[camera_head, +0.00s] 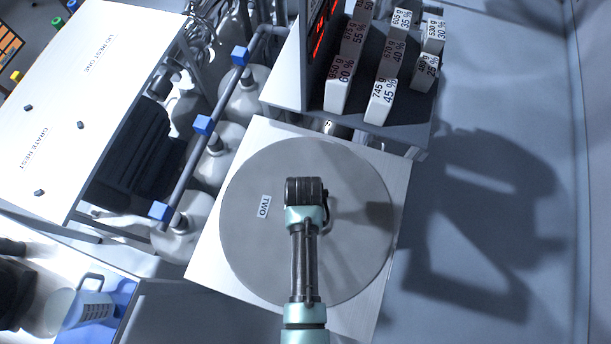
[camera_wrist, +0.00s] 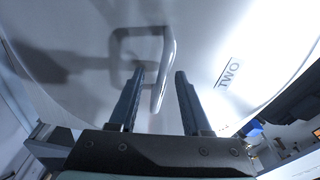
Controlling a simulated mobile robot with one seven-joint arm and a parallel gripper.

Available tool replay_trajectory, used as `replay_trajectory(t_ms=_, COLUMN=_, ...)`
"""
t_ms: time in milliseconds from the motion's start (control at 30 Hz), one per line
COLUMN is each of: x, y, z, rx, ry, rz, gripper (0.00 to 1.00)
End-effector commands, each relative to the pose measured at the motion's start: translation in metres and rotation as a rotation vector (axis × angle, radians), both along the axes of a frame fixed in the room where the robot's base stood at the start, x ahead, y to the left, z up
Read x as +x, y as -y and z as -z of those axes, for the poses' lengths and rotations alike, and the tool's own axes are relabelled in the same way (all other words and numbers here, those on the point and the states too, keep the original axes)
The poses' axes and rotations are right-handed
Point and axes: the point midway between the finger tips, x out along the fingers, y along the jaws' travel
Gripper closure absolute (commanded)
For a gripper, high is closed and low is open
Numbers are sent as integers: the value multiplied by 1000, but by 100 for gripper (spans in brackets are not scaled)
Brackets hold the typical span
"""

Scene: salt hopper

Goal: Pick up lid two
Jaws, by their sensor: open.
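Lid two is a large round grey disc (camera_head: 250,245) with a "TWO" label, lying flat on a white square top (camera_head: 260,135). My gripper (camera_head: 306,190) is over the lid's middle in the head view, and its fingertips are hidden there. In the wrist view the pale lid (camera_wrist: 215,45) fills most of the picture, with its label at right. My gripper (camera_wrist: 160,74) is open there, with two dark fingers pointing at the lid. The lid's pale bar handle (camera_wrist: 168,62) shows between the fingertips; I cannot tell whether they touch it or how deep they reach.
A white table (camera_head: 85,95) marked "CRATE REST" stands at left. A rail with blue blocks (camera_head: 203,125) and several pale vessels run beside the lid. Labelled weight blocks (camera_head: 340,85) stand on a shelf at the back. Floor at right is clear.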

Motion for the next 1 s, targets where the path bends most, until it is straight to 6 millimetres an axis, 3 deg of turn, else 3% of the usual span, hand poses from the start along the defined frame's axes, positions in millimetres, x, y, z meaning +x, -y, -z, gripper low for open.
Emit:
replay_trajectory(t_ms=133, x=0, y=0, z=0, rx=0, ry=1, rz=0, gripper=53)
replay_trajectory(t_ms=400, x=0, y=0, z=-1, rx=0, ry=1, rz=0, gripper=100)
replay_trajectory(t_ms=1000, x=0, y=0, z=-1, rx=-1, ry=0, rz=-1, gripper=100)
